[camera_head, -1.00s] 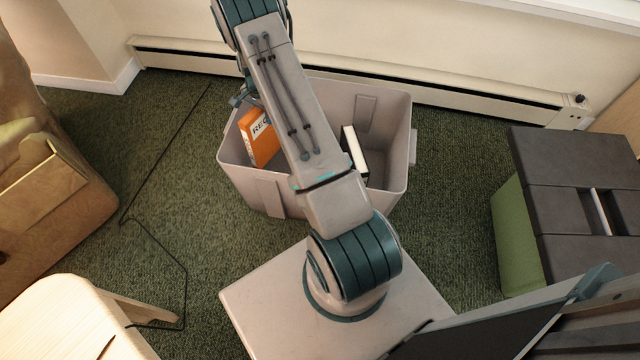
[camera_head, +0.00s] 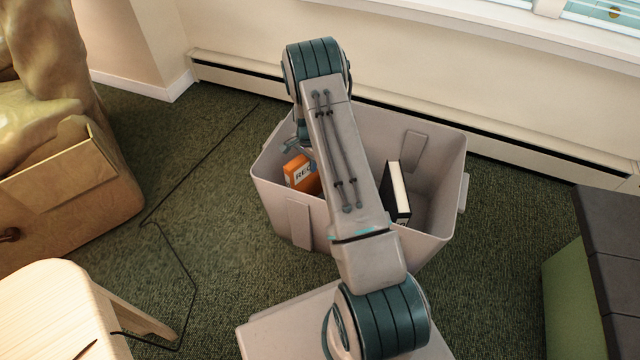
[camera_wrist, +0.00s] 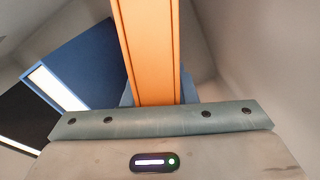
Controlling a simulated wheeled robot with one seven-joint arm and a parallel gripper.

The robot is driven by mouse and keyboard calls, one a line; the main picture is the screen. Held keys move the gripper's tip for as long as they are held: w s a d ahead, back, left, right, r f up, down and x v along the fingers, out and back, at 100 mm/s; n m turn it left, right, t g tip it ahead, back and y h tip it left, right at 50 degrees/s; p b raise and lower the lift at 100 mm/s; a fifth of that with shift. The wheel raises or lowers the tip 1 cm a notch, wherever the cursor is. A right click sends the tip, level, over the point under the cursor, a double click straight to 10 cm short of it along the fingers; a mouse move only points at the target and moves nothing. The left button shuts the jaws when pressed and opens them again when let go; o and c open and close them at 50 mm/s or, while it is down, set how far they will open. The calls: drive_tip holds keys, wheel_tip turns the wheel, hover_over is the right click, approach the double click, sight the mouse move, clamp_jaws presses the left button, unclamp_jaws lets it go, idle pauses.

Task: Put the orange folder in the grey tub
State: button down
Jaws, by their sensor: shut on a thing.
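The orange folder (camera_head: 301,174) stands upright inside the left part of the grey tub (camera_head: 275,205). Its label shows dark letters, partly covered by my arm, and the tub's near wall hides its lower part. My gripper (camera_head: 300,147) is just above the folder, mostly hidden behind my arm in the head view. In the wrist view my gripper (camera_wrist: 155,104) is shut on the orange folder (camera_wrist: 148,50), which extends away from the jaws between the tub's walls. Whether the folder touches the tub's floor cannot be seen.
A black book with white pages (camera_head: 397,192) leans inside the tub, right of my arm. A blue item (camera_wrist: 82,65) lies beside the folder in the wrist view. A wooden stool (camera_head: 60,305) and cardboard box (camera_head: 75,190) are at left, a green-sided dark-topped unit (camera_head: 575,300) at right.

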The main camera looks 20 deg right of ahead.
wheel_tip(320, 180, down, 6)
drive_tip(key=shift+r+b, duration=0.15)
drive_tip(key=shift+b, duration=0.9)
drive_tip(key=c, duration=1.2)
unclamp_jaws()
drive_tip(key=shift+f, duration=0.2)
drive_tip(key=shift+o, duration=0.2)
